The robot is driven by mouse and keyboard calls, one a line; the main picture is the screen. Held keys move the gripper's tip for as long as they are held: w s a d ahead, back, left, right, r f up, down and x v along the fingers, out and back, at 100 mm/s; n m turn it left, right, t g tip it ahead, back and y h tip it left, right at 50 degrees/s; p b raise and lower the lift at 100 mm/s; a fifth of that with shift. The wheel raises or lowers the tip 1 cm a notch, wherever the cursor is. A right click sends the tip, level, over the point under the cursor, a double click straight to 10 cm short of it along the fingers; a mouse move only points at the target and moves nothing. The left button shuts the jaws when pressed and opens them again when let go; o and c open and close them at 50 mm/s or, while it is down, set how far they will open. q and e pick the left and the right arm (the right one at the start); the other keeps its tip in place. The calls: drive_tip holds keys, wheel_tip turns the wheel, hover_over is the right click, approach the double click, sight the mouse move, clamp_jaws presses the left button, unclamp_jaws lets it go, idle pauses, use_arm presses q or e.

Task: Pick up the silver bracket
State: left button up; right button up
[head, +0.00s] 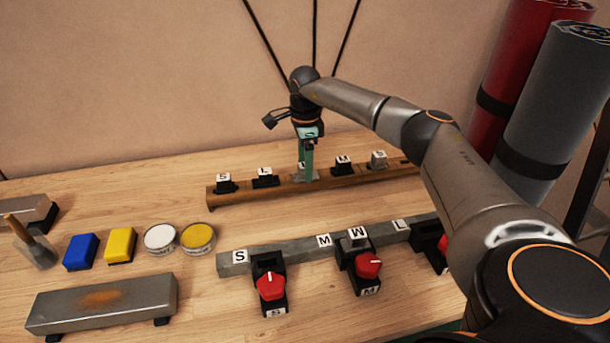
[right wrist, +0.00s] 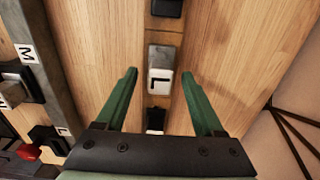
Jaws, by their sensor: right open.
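A silver bracket with a white tag marked L (right wrist: 162,55) sits on the brown rear rail (head: 345,183). In the head view this bracket (head: 300,176) is partly hidden by my right gripper (head: 307,174). In the right wrist view the gripper (right wrist: 159,73) is open, its green fingers apart on either side of the bracket, with nothing gripped. I cannot tell how far the fingertips are above the rail. Another silver piece (head: 378,159) stands farther right on the same rail. My left gripper is not in view.
Black tagged brackets (head: 264,177) and (head: 344,165) flank the silver one on the rail. A grey front rail (head: 290,252) carries black clamps with red knobs (head: 271,285). Tins (head: 198,236), blocks (head: 121,244) and a rusty bar (head: 70,302) lie left. Rolls (head: 555,100) stand right.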

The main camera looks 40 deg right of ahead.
drive_tip(key=shift+f, duration=0.3)
drive_tip(key=shift+c, duration=0.3)
clamp_jaws()
idle(0.3)
